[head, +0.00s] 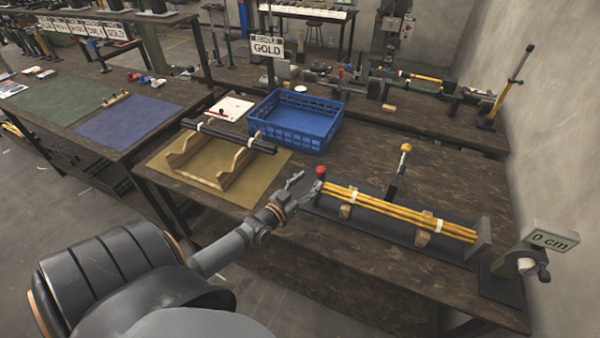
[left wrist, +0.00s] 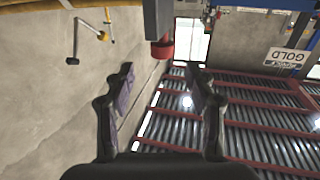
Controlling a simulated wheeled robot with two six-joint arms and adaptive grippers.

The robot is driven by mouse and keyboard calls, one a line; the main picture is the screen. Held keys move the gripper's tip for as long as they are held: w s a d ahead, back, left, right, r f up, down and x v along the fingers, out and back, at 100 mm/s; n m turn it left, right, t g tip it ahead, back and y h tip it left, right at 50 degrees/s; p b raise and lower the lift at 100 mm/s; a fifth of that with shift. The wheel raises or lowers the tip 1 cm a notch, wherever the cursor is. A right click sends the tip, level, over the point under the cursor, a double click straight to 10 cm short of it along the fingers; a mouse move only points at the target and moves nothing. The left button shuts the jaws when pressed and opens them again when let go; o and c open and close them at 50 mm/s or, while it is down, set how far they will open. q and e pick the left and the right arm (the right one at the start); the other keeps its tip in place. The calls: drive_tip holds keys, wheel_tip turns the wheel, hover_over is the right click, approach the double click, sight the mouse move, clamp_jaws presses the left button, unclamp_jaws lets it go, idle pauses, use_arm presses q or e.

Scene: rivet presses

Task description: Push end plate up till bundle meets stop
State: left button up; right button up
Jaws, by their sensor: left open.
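A bundle of yellow rods (head: 390,208) with white bands lies on wooden blocks in a dark tray on the bench. A red knob (head: 320,172) tops a dark end plate at its left end. The red knob also shows in the left wrist view (left wrist: 162,49), beyond and between the fingertips. A grey upright plate (head: 482,238) stands at the bundle's right end; I cannot tell whether they touch. My left gripper (head: 297,190) is open and empty, just left of the red knob. It also shows in the left wrist view (left wrist: 160,76). My right gripper is not in view.
A wooden cradle (head: 240,164) with dark rods (head: 229,137) stands on a yellow mat left of my gripper. A blue crate (head: 297,120) is behind it. A yellow-knobbed lever (head: 404,149) rises behind the bundle. A "0 cm" sign (head: 550,239) stands at the right corner.

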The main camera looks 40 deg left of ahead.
use_arm(q)
drive_tip(key=s, duration=0.4)
drive_tip(key=shift+s, duration=0.15)
